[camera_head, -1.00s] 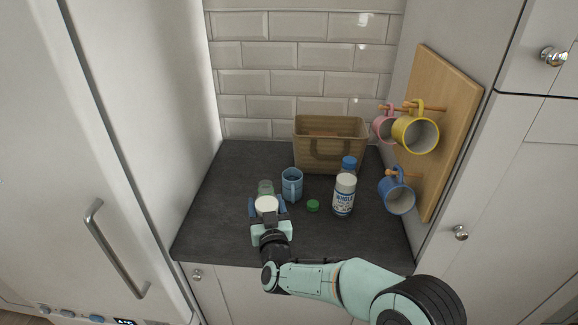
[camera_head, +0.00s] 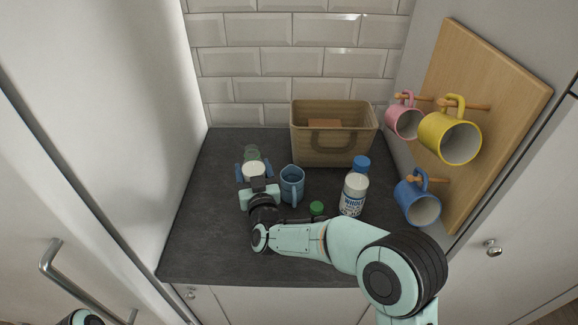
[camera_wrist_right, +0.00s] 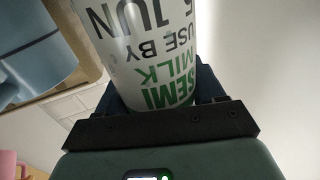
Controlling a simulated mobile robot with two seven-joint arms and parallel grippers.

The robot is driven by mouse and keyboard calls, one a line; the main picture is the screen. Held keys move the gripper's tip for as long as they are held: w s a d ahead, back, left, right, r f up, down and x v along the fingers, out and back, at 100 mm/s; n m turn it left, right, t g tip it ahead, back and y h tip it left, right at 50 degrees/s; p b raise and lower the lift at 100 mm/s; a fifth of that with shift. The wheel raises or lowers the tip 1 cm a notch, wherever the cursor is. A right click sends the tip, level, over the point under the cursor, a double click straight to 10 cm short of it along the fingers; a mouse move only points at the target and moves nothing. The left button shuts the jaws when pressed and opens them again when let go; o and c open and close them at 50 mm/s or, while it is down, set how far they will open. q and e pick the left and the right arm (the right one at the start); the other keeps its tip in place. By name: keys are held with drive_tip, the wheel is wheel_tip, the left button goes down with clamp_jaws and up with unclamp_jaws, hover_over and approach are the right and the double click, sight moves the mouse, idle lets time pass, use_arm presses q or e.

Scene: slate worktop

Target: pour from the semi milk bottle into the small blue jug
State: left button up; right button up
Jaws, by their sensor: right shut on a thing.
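The semi milk bottle (camera_head: 254,170) is a clear bottle with white milk and an open neck, roughly upright at the left of the worktop. My right gripper (camera_head: 255,182) is shut around it and seems to hold it above the worktop. Its green and black lettering shows in the right wrist view (camera_wrist_right: 150,50). The small blue jug (camera_head: 291,184) stands upright just right of the bottle, apart from it, handle towards the front. A blue surface, probably the jug, fills the left of the wrist view (camera_wrist_right: 35,50). My left gripper is out of view.
A green cap (camera_head: 317,208) lies on the worktop beside my right arm. A whole milk bottle (camera_head: 354,194) with a blue cap stands to the right. A brown basket (camera_head: 333,150) is behind. Pink (camera_head: 403,122), yellow (camera_head: 447,137) and blue (camera_head: 420,207) mugs hang on the right.

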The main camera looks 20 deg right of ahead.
drive_tip(key=shift+w+r, duration=0.15)
drive_tip(key=shift+w, duration=0.05)
drive_tip(key=shift+s, duration=0.1)
idle(0.4)
drive_tip(key=shift+d+r+m, duration=0.15)
drive_tip(key=shift+d+m, duration=0.05)
drive_tip(key=shift+m, duration=0.7)
drive_tip(key=shift+d+m, duration=0.1)
drive_tip(key=shift+m, duration=0.8)
drive_tip(key=shift+d+f+m+b, duration=0.2)
drive_tip(key=shift+d+f+m, duration=0.1)
drive_tip(key=shift+m, duration=0.65)
drive_tip(key=shift+d+f+m+b, duration=0.15)
drive_tip(key=shift+d+f+m, duration=0.1)
drive_tip(key=shift+m, duration=0.7)
drive_tip(key=shift+a+f+m, duration=0.2)
drive_tip(key=shift+m, duration=0.4)
drive_tip(key=shift+a+f, duration=0.1)
